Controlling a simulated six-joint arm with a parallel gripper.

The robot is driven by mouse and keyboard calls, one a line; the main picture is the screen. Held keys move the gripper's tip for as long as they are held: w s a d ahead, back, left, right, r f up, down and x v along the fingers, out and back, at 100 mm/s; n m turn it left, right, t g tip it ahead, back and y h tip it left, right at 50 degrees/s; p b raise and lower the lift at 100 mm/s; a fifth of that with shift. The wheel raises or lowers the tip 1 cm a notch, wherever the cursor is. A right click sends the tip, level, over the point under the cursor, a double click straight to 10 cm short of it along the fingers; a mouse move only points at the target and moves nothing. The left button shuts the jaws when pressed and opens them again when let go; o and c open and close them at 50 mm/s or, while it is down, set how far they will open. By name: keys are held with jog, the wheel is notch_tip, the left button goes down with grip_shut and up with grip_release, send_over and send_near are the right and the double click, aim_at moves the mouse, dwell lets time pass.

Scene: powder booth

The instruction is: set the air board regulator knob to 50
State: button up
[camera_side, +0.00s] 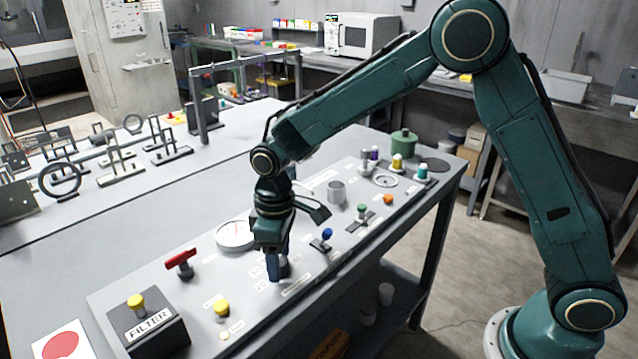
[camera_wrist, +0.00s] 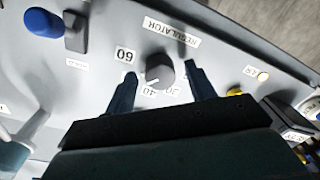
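The regulator knob (camera_wrist: 161,70) is dark and round, on the pale panel beside a REGULATOR label (camera_wrist: 172,31). Number labels 60 (camera_wrist: 125,55), 40 (camera_wrist: 149,91) and one that looks like 20 (camera_wrist: 172,90) surround it. A pale mark on the knob's lower left edge appears to face near 40. No 50 label is readable. My gripper (camera_wrist: 160,71) is open, one finger on each side of the knob, with gaps visible. In the side view my gripper (camera_side: 274,268) points down at the panel and partly covers the knob (camera_side: 284,269).
A round gauge (camera_side: 235,234), a red-handled valve (camera_side: 181,262) and a yellow button (camera_side: 221,308) are left of my gripper. A blue-tipped lever (camera_side: 326,236) stands close on the right; its blue end (camera_wrist: 43,22) shows in the wrist view. The FILTER box (camera_side: 150,325) is front left.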

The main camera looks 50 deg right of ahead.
aim_at(284, 257)
dwell(0.3)
notch_tip(284, 257, up, 14)
jog(key=shift+d, duration=0.25)
dwell(0.5)
jog(key=shift+w+f, duration=0.1)
jog(key=s+d+r+m+t, duration=0.35)
jog(key=s+d+r, duration=0.35)
jog(key=s+d, duration=0.45)
jog(key=s+d+f+m+t, duration=0.1)
jog(key=s+d, duration=0.1)
jog(key=s, duration=0.5)
jog(key=s+d+f+m+t, duration=0.1)
jog(key=s+d+m, duration=0.1)
jog(key=s, duration=0.5)
jog(key=shift+s+f, duration=0.25)
jog(key=shift+f, duration=0.05)
dwell(0.3)
